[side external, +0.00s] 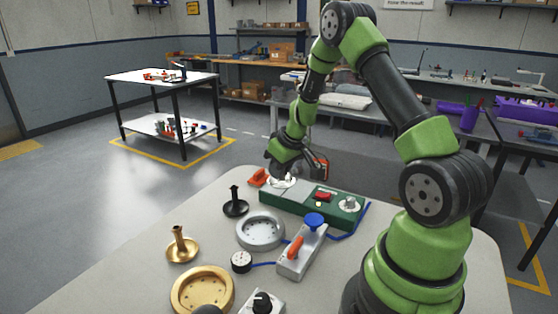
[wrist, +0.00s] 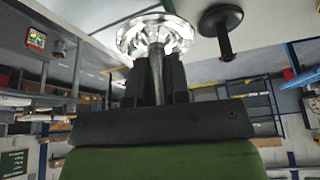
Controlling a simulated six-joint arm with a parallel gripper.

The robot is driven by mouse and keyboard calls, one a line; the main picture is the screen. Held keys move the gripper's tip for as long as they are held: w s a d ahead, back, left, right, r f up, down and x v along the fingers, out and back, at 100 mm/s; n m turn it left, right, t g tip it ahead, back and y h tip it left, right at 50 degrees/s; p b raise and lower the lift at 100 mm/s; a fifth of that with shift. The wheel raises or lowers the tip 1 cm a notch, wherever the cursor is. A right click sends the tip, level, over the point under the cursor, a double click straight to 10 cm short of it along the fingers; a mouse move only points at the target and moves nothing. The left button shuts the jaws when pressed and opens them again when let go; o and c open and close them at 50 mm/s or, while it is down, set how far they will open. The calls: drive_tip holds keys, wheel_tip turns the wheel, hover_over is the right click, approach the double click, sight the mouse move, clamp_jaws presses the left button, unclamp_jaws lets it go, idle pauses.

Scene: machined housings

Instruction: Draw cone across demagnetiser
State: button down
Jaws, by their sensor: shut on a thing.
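My gripper (side external: 283,174) is shut on a silver cone (side external: 284,183), flange down, at the grey-topped left end of the green demagnetiser (side external: 311,208). I cannot tell whether the cone touches the top. In the wrist view my gripper (wrist: 158,78) has its fingers on either side of the cone's stem, and the wide, bright flange (wrist: 157,34) is beyond the fingertips. The demagnetiser has a red switch on its top. Another silver part (side external: 350,203) is at its right end.
A black cone (side external: 236,204) and a brass cone (side external: 182,246) stand on the table. Also there are a silver housing (side external: 260,231), a brass housing (side external: 202,291), a dial gauge (side external: 241,262) and a grey block with an orange lever (side external: 301,252). The table's left part is clear.

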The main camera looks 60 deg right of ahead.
drive_tip(key=shift+f, duration=0.8)
drive_tip(key=shift+d+f, duration=0.1)
drive_tip(key=shift+d, duration=3.95)
wheel_tip(320, 180, up, 8)
drive_tip(key=shift+r, duration=0.25)
